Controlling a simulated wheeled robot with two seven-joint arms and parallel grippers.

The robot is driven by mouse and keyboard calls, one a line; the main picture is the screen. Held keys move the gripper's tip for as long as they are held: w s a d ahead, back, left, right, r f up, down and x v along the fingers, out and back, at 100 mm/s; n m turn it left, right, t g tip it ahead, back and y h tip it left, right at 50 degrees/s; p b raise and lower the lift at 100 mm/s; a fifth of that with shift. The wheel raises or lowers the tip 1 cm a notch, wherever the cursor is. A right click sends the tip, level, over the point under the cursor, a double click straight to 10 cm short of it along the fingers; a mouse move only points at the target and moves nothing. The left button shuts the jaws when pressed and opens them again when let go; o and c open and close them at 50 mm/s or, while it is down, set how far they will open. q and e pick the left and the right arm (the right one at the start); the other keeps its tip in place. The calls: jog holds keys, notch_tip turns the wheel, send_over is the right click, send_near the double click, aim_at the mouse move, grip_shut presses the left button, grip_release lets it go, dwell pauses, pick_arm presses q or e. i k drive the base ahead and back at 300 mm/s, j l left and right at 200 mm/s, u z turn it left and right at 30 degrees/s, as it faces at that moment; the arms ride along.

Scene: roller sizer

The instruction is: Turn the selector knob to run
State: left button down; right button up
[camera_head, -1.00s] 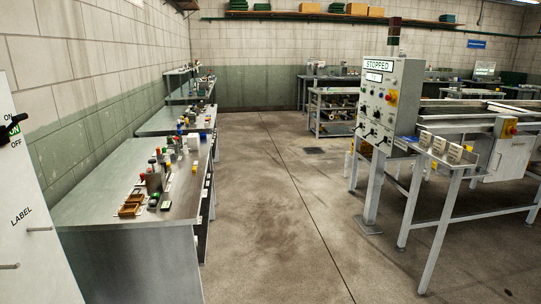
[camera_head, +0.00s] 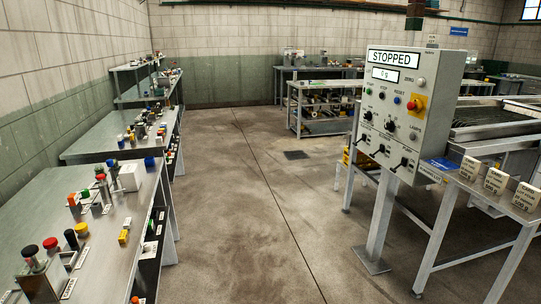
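The control panel (camera_head: 408,110) is a grey box on a post, right of the middle in the head view. Its upper display (camera_head: 396,58) reads STOPPED, and a smaller display (camera_head: 385,74) below it reads 0 g. Several dark knobs sit on its face, among them one in the middle (camera_head: 390,125) and one at the left (camera_head: 367,116). Their labels are too small to read surely, so I cannot tell which is the selector. A red button on a yellow plate (camera_head: 415,105) is at the right. Neither of my grippers is in view.
A long bench (camera_head: 105,240) with several buttons and small parts runs along the left. A side table (camera_head: 500,208) with several white labelled blocks stands right of the panel. A shelf rack (camera_head: 318,108) stands behind. The floor (camera_head: 240,200) between bench and panel is clear.

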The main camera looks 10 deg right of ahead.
aim_at(367, 116)
jog(key=i, duration=2.3)
